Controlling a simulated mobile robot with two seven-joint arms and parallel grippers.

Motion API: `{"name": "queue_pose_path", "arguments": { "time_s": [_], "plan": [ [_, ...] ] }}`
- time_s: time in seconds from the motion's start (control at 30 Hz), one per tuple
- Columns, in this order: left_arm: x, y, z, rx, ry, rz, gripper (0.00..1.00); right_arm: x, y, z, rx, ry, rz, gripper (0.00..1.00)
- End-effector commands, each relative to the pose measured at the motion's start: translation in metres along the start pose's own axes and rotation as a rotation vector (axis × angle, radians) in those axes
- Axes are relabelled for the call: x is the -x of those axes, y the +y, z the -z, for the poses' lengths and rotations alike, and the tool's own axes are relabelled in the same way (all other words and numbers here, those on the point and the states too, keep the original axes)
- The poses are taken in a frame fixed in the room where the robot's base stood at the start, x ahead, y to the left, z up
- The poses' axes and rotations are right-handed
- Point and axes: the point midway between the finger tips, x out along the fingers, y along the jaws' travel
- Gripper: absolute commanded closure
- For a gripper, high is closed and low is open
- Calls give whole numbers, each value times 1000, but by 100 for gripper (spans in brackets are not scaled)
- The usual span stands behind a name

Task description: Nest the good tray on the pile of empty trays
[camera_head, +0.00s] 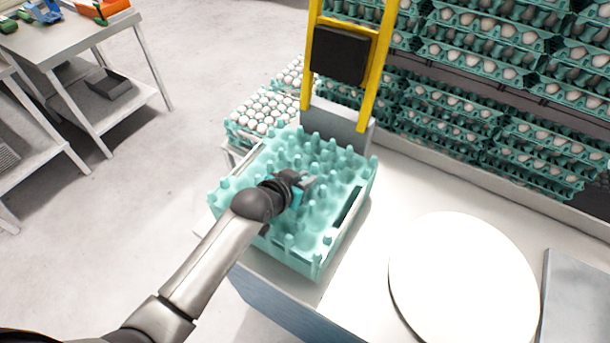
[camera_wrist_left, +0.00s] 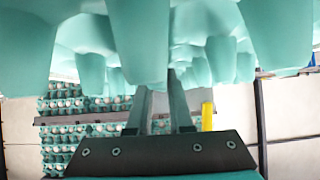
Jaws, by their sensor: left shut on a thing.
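An empty teal egg tray (camera_head: 268,160) with upright pegs lies at the near edge of the table, over a teal body with low side walls (camera_head: 318,262). How many trays are stacked there, and whether the top one is fully seated, I cannot tell. My left gripper (camera_head: 303,184) is at the tray's middle, shut on the tray among its pegs. The fingertips are partly hidden. In the left wrist view, teal pegs (camera_wrist_left: 140,40) fill the top, and the fingers (camera_wrist_left: 163,105) reach in between them. My right gripper is not in view.
A yellow frame (camera_head: 378,75) with a black panel (camera_head: 340,54) stands behind the tray. Egg-filled trays (camera_head: 262,112) stand behind left, and stacked ones (camera_head: 480,40) at the back right. A white round disc (camera_head: 462,280) lies on the table at right.

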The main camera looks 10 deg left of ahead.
Motion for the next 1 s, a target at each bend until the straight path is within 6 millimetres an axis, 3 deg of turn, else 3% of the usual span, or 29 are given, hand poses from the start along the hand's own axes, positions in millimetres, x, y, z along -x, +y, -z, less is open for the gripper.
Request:
{"name": "queue_pose_path", "arguments": {
  "time_s": [0.3, 0.33, 0.6, 1.0],
  "plan": [
    [-1, 0, 0, -1, 3, 0, 100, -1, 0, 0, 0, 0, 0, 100],
    [-1, 0, 0, -1, 3, 0, 78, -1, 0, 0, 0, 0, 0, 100],
    [-1, 0, -1, 0, 1, 0, 47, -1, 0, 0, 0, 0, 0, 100],
    [5, 0, -2, 0, -2, 0, 46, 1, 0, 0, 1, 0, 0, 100]
  ]
}}
